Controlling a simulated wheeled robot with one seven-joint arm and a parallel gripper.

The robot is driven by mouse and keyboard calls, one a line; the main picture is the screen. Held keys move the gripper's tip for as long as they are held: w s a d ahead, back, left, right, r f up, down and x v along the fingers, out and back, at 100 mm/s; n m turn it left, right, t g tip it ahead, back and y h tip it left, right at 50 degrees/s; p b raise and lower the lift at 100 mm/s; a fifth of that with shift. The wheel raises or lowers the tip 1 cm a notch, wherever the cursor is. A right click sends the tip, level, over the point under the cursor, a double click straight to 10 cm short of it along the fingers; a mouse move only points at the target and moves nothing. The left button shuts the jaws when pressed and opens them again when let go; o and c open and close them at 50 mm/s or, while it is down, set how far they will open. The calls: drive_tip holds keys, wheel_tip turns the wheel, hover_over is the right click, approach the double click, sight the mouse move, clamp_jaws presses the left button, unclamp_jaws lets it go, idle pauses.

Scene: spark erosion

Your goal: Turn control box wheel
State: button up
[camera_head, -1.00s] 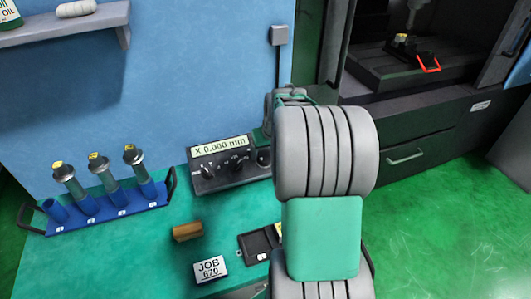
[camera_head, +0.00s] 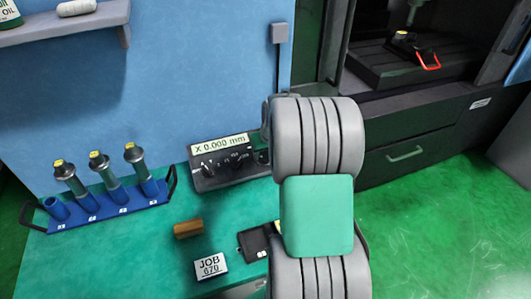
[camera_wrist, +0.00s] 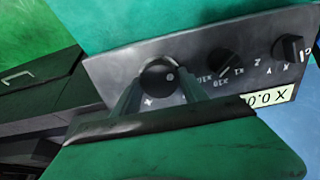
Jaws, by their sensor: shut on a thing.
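The dark control box (camera_head: 232,183) stands on the green bench against the blue wall, its display (camera_head: 219,144) reading "X 0.000 mm". Two smaller knobs, one in the middle (camera_wrist: 222,62) and one at the right (camera_wrist: 288,48), are clear of the fingers.
A blue rack (camera_head: 110,208) with several electrode holders stands at the left. The machine (camera_head: 420,150) stands at the right.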

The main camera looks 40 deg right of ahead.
drive_tip(key=c, duration=0.4)
drive_tip(key=shift+c, duration=0.2)
drive_tip(key=shift+m, duration=0.4)
drive_tip(key=m+b, duration=0.2)
drive_tip(key=m, duration=0.2)
drive_tip(key=shift+f+m, duration=0.1)
drive_tip(key=shift+m, duration=0.2)
drive_tip(key=m+b, duration=0.1)
drive_tip(key=m, duration=0.5)
drive_tip(key=shift+d, duration=0.1)
drive_tip(key=shift+m, duration=0.3)
drive_tip(key=o, duration=1.4)
drive_tip(key=shift+c, duration=0.2)
